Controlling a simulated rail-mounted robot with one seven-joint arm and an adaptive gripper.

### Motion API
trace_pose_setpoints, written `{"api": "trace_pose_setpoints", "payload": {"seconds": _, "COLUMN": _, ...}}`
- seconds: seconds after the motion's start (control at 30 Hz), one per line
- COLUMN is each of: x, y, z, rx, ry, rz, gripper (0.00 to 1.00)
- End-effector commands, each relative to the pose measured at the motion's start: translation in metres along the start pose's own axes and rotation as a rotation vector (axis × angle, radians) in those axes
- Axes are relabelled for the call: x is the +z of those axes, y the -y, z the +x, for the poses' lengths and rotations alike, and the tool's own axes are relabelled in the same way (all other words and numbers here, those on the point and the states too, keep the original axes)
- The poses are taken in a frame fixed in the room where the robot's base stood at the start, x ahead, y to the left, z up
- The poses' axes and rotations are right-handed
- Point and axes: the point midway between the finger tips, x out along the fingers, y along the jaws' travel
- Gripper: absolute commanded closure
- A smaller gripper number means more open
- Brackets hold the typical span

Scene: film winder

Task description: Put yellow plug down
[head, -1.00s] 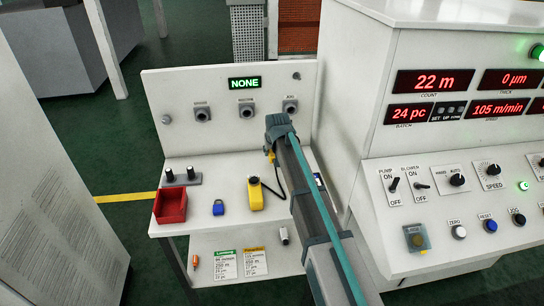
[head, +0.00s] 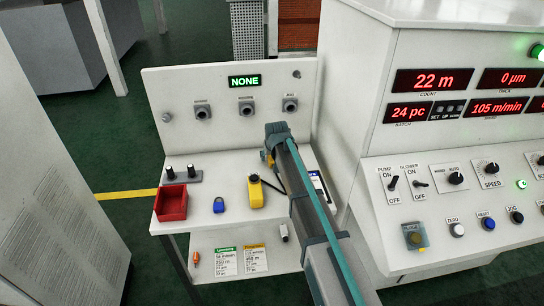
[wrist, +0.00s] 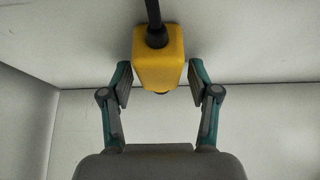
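The yellow plug (wrist: 158,58) with its black cable sits between my two fingertips in the wrist view. In the head view a small yellow patch of the plug (head: 270,160) shows at the left of my gripper (head: 266,151), by the back panel and the bench. My arm hides most of it. I cannot tell whether the plug touches the bench. A yellow handheld device (head: 256,192) with a black cable rests on the white bench (head: 236,171).
A red bin (head: 171,204), a blue padlock-like item (head: 219,205) and two black knobs on a block (head: 181,175) stand on the bench to the left. Three sockets (head: 246,107) line the back panel. The control console (head: 460,160) stands close on the right.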

Motion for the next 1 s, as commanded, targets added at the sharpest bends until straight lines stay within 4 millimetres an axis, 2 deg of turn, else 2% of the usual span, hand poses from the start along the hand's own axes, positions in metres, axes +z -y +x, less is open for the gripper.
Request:
{"api": "trace_pose_setpoints", "payload": {"seconds": 0.27, "x": -0.001, "y": 0.000, "z": -0.002, "rx": 0.000, "ry": 0.000, "rz": 0.000, "gripper": 0.38}}
{"api": "trace_pose_setpoints", "payload": {"seconds": 0.43, "x": -0.001, "y": 0.000, "z": -0.013, "rx": 0.000, "ry": -0.001, "rz": 0.000, "gripper": 0.38}}
{"api": "trace_pose_setpoints", "payload": {"seconds": 0.57, "x": 0.001, "y": 0.000, "z": -0.032, "rx": 0.000, "ry": -0.002, "rz": 0.000, "gripper": 0.38}}
{"api": "trace_pose_setpoints", "payload": {"seconds": 0.8, "x": 0.000, "y": 0.000, "z": -0.078, "rx": 0.000, "ry": -0.003, "rz": 0.000, "gripper": 0.38}}
{"api": "trace_pose_setpoints", "payload": {"seconds": 1.0, "x": -0.001, "y": 0.000, "z": -0.107, "rx": 0.000, "ry": -0.001, "rz": 0.000, "gripper": 0.38}}
